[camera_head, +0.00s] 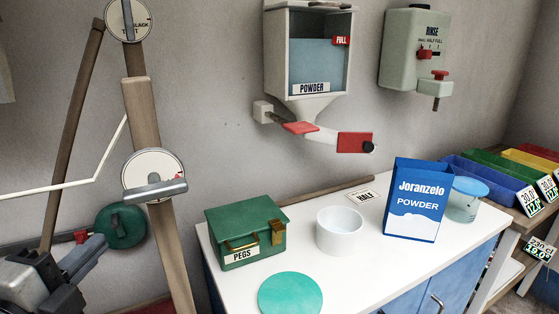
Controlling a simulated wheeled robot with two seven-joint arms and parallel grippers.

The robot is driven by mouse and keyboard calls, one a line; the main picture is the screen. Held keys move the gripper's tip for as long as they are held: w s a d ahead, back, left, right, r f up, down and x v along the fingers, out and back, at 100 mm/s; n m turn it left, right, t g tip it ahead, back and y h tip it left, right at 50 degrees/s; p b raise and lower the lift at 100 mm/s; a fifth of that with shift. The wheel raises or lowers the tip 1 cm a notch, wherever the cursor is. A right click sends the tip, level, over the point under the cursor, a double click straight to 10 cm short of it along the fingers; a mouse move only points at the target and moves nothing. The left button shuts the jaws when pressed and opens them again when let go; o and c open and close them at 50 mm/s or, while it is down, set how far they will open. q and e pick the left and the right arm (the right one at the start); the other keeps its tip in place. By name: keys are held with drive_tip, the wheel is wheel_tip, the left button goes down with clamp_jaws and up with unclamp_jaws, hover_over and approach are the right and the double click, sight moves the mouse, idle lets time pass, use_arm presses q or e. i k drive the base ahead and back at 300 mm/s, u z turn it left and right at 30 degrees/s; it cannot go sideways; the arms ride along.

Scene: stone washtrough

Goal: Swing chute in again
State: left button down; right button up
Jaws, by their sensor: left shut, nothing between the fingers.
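The chute (322,136) is a white spout under the wall-mounted powder hopper (308,63). It slants to the right and ends in a red plate (354,142) with a black knob (368,147). The chute's end hangs over the white counter, to the right of the hopper's neck. My left gripper (88,258), dark grey, is at the lower left, shut and empty, well away from the chute. My right gripper is not in view.
On the counter (390,263) stand a green pegs box (245,233), a white bowl (340,232), a blue powder box (417,199) and a lidded tub (464,199); a green disc (290,294) lies in front. A rinse dispenser (413,50) hangs right. A wooden post (146,120) stands left.

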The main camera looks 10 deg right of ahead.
sight(345, 142)
drive_tip(key=u, duration=0.4)
drive_tip(key=k, duration=0.85)
drive_tip(key=z, duration=1)
drive_tip(key=i, duration=1.2)
drive_tip(key=z, duration=0.5)
